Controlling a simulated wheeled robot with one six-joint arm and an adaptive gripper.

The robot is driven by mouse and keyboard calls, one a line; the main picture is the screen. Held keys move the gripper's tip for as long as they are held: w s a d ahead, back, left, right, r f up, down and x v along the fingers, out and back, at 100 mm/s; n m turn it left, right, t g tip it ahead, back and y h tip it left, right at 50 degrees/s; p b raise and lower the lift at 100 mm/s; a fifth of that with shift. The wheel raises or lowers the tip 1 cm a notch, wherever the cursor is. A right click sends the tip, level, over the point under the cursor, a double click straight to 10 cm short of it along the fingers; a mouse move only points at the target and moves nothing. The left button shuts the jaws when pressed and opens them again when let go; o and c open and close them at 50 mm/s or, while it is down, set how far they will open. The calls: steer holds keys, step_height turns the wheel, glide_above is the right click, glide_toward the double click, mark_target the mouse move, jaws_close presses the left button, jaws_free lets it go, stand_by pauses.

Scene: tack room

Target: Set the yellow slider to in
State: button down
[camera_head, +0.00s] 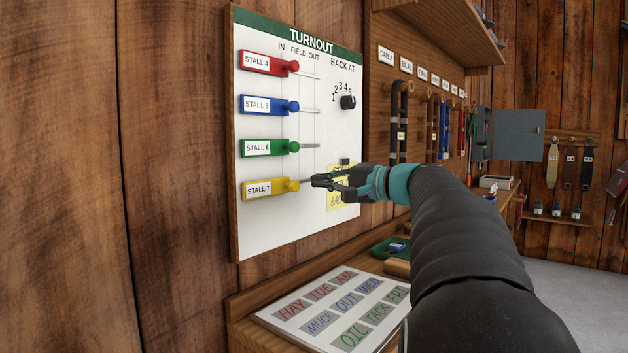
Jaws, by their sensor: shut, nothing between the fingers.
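The turnout board (265,225) hangs on the wood wall at the left. The yellow slider (268,189), labelled STALL 7, sits on the lowest row, its body at the left and its round knob (293,186) roughly below the IN heading. My gripper (314,182) is shut and empty, its tips just right of the yellow knob, with a small gap seeming to lie between. The gripper covers the right part of the yellow slider's track and part of a yellow note (340,195).
Red (268,63), blue (268,105) and green (268,148) sliders sit above. A dial (348,102) is at the board's right. A ledge below carries a lettered sheet (335,308) and a green tray (392,247). Hanging straps (398,120) and an open grey cabinet (518,135) stand farther right.

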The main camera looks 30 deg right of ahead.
steer(key=d+v, duration=0.1)
steer(key=v, duration=0.9)
steer(key=s+a+f+n+g+h, duration=0.15)
steer(key=a+f+g, duration=0.25)
steer(key=a+f, duration=0.55)
steer(key=s+a+f+n+g+h, duration=0.1)
steer(key=s+a+f+n+g, duration=0.15)
steer(key=a+f, duration=0.7)
steer(key=s+a+f+n+g+h, duration=0.1)
steer(key=s+a+f+n+h, duration=0.1)
steer(key=s+f, duration=0.5)
steer(key=s+a+f+n+g+h+p, duration=0.1)
steer(key=s+a+f+n+g+h, duration=0.1)
steer(key=s+f, duration=0.5)
steer(key=s+a+n+h, duration=0.1)
steer(key=s+a+n, duration=0.1)
steer(key=a, duration=0.1)
steer(key=shift+f+n+h, duration=0.15)
steer(key=shift+n+h, duration=0.15)
steer(key=shift+h, duration=0.05)
steer(key=shift+s+a+g, duration=0.1)
steer(key=shift+s+g, duration=0.05)
steer(key=shift+g, duration=0.1)
